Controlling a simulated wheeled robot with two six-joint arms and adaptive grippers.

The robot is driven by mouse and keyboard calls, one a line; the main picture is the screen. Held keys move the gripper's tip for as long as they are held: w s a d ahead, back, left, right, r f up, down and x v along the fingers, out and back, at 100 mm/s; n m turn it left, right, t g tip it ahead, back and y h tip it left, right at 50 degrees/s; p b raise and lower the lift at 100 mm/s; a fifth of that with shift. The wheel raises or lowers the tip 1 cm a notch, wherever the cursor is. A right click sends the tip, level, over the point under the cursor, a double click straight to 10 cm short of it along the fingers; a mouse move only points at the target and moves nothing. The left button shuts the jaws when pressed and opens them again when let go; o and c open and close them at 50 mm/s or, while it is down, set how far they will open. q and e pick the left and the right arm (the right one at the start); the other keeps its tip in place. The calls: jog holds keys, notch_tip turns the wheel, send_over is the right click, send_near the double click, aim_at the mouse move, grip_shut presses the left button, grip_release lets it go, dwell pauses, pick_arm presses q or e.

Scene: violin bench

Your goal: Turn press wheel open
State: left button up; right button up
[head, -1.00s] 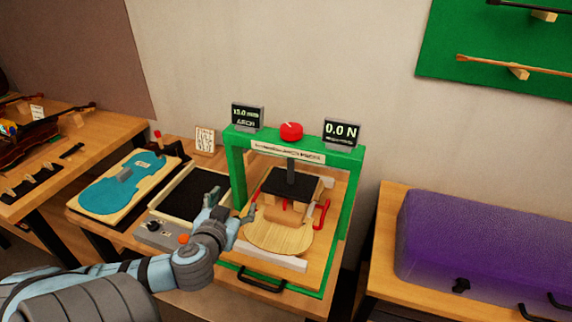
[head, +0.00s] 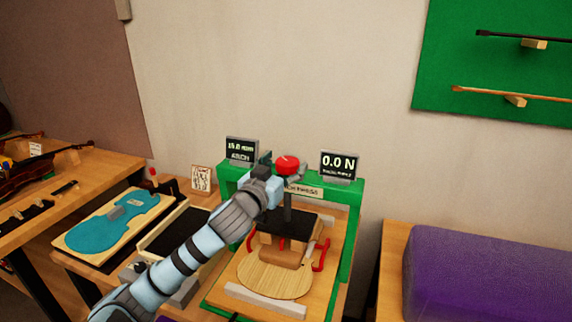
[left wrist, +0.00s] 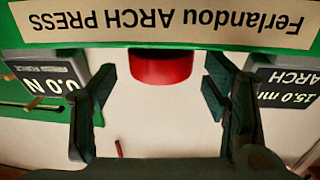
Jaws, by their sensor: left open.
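The red press wheel (head: 287,163) sits on top of the green arch press (head: 346,188). Below it, a dark spindle runs down to a black-topped block (head: 290,224) above a violin plate (head: 262,277). My left gripper (head: 281,168) is open at the wheel, one finger to each side in the head view. In the left wrist view, upside down, the wheel (left wrist: 161,68) lies between the spread fingers (left wrist: 160,88), with a gap on both sides. My right gripper is in neither view.
Two small displays flank the wheel on the press: an arch display (head: 241,150) reading 15.0 mm and a force display (head: 339,166) reading 0.0 N. A purple case (head: 490,280) stands to the right, a blue violin form (head: 118,224) to the left.

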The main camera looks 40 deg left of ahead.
pick_arm(q)
jog(key=shift+w+a, duration=0.15)
jog(key=shift+w, duration=0.45)
jog(key=shift+c, duration=0.6)
jog(key=c, duration=1)
jog(key=shift+c, duration=0.2)
